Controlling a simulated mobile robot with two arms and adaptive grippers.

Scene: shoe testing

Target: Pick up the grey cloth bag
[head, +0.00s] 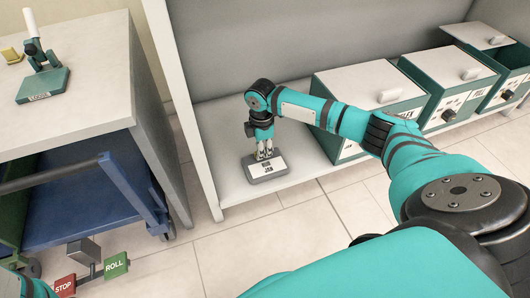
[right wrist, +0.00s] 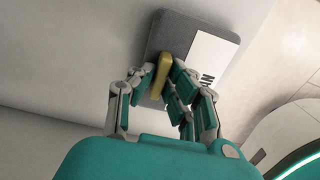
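The grey cloth bag (head: 267,168) looks like a flat grey block with a white printed label. It lies on the pale low shelf, under my right gripper (head: 264,152). In the right wrist view the bag (right wrist: 172,35) has a raised yellow strip, seemingly its handle. My right gripper (right wrist: 163,72) points down at the bag, with its fingers close against both sides of that strip. It looks shut on the strip. The bag appears to rest on the shelf. My left gripper is not in view.
Teal boxes with pale lids (head: 372,82) stand on the shelf right of the bag. A shelf side panel (head: 185,95) rises on the left. Further left are a table (head: 95,75) with a teal tool (head: 43,85), a blue cart (head: 75,210), and STOP and ROLL pedals (head: 115,265).

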